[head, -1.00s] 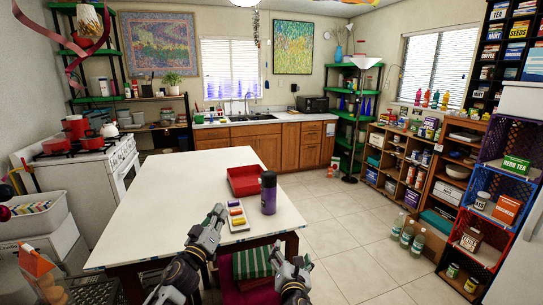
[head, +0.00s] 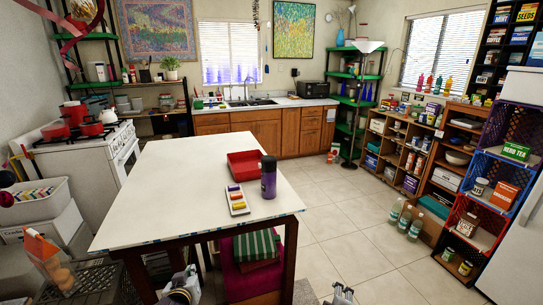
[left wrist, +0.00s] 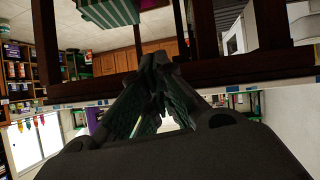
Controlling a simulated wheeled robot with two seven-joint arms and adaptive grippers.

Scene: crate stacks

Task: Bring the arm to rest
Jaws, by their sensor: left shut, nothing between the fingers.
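My left gripper (head: 184,285) is at the bottom edge of the head view, in front of the table's near side and below its top. In the left wrist view its fingers (left wrist: 158,62) meet at the tips, with nothing between them. My right gripper (head: 342,294) only just shows at the bottom edge of the head view, right of the table leg. Most of it is cut off, so its jaws cannot be judged. The white table (head: 150,190) stands in front of me.
On the table are a red tray (head: 246,175), a purple bottle (head: 268,180) and a small white tray of coloured pieces (head: 238,207). A green striped box (head: 256,246) sits under the near edge. Crates (head: 471,216) stand at right. Floor right of the table is open.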

